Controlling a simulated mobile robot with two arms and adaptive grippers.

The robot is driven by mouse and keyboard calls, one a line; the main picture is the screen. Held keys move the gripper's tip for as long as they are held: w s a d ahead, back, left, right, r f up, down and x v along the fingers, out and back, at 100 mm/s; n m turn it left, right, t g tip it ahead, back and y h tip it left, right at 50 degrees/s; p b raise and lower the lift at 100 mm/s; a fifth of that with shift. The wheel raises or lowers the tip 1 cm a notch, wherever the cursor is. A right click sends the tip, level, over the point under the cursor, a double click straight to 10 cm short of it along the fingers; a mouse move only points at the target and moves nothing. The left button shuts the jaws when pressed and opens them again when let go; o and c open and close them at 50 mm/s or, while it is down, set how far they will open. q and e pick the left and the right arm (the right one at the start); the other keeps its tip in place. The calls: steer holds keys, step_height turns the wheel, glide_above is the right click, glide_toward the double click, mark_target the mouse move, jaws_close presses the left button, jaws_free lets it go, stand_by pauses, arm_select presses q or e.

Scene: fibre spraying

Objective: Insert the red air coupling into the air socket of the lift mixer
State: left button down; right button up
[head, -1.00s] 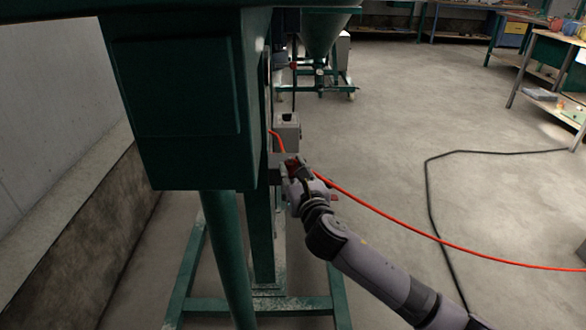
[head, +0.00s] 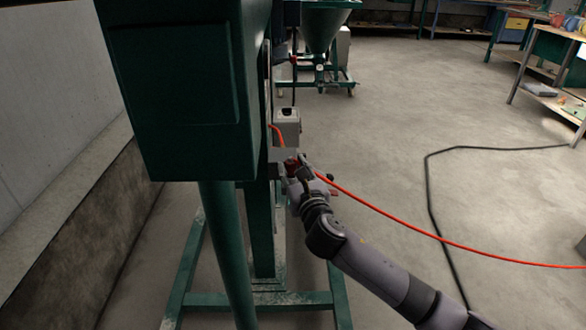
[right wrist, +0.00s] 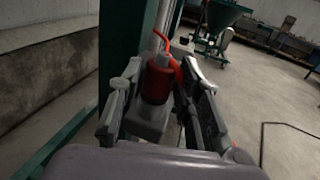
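The red air coupling (right wrist: 157,80) stands between the two fingers of my right gripper (right wrist: 160,88) in the right wrist view. The fingers are spread, with a visible gap between the coupling and the right finger. A grey block lies just below the coupling; whether the coupling is seated in a socket there is hidden. In the head view my right gripper (head: 294,172) is at the side of the green lift mixer (head: 180,90), around the small red coupling (head: 291,166). My left gripper is not in view.
An orange-red hose (head: 430,236) runs from near my gripper across the floor to the right. A grey box (head: 287,127) is on the mixer just beyond the gripper. A black cable (head: 430,200) lies on the floor. The floor to the right is largely clear.

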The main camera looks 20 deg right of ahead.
steer(key=o, duration=0.3)
steer(key=s, duration=1.2)
steer(key=shift+a, duration=0.15)
